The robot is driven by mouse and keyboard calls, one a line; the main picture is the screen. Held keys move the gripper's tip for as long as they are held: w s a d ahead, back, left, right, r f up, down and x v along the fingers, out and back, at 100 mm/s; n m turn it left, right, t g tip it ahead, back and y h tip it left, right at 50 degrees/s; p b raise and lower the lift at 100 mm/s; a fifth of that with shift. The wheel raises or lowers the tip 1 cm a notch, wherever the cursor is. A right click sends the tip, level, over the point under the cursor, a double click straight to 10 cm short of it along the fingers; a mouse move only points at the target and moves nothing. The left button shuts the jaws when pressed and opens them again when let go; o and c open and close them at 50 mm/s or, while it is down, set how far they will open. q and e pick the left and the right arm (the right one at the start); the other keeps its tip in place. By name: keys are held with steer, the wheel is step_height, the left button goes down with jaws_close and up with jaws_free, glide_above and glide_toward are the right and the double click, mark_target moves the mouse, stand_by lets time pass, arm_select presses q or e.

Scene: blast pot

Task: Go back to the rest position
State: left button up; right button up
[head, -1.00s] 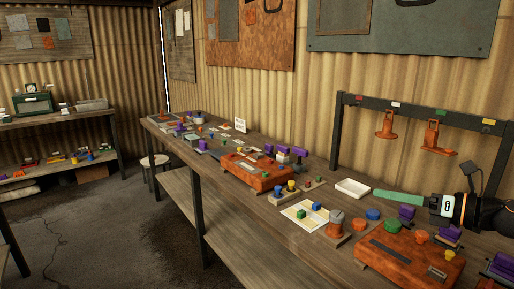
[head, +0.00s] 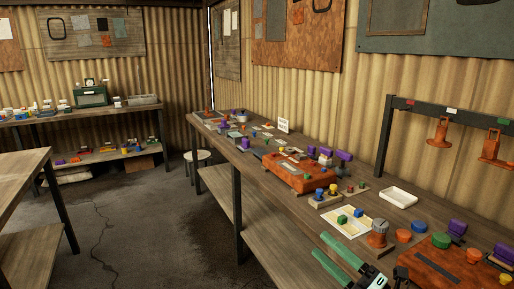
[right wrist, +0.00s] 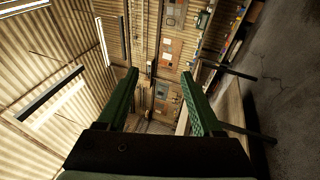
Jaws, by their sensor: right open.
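My right gripper (head: 324,246) shows at the bottom of the head view. Its two green fingers are apart with nothing between them, in front of the long workbench's near edge. In the right wrist view, the same open gripper (right wrist: 160,76) points toward the room's walls, with nothing between its fingers. My left gripper is not in view.
The long workbench (head: 228,168) holds orange-brown boxes (head: 300,172), coloured knobs, a white tray (head: 398,198) and a rack (head: 445,112) with orange hooks. Another table (head: 22,178) stands at left. A stool (head: 198,156) stands farther back. The floor between (head: 130,225) is clear.

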steer(key=s+d+f+m+h, duration=0.2)
steer(key=s+f+m+h, duration=0.15)
steer(key=f, duration=0.35)
steer(key=s+d+f+m+g+h, duration=0.1)
steer(key=s+d+f+m+h, duration=0.15)
steer(key=f+m, duration=0.3)
steer(key=s+d+f+m+h, duration=0.2)
steer(key=d+f+m+h, duration=0.15)
steer(key=f, duration=0.35)
steer(key=s+d+f+m+g+h, duration=0.2)
steer(key=s+f+m+g, duration=0.15)
steer(key=s+f, duration=0.4)
steer(key=s+d+f+m+g+h, duration=0.1)
steer(key=s+d+f+m+g, duration=0.25)
steer(key=s+f, duration=0.45)
steer(key=s+a+r+m+t, duration=0.15)
steer(key=a+m, duration=0.45)
steer(key=a, duration=0.6)
steer(key=shift+y, duration=0.25)
steer(key=r+p, duration=0.1)
steer(key=p, duration=0.1)
steer(key=r+p, duration=0.4)
steer(key=shift+s+d+r, duration=0.1)
steer(key=shift+s+r, duration=0.05)
steer(key=shift+s, duration=0.25)
steer(key=shift+d, duration=0.1)
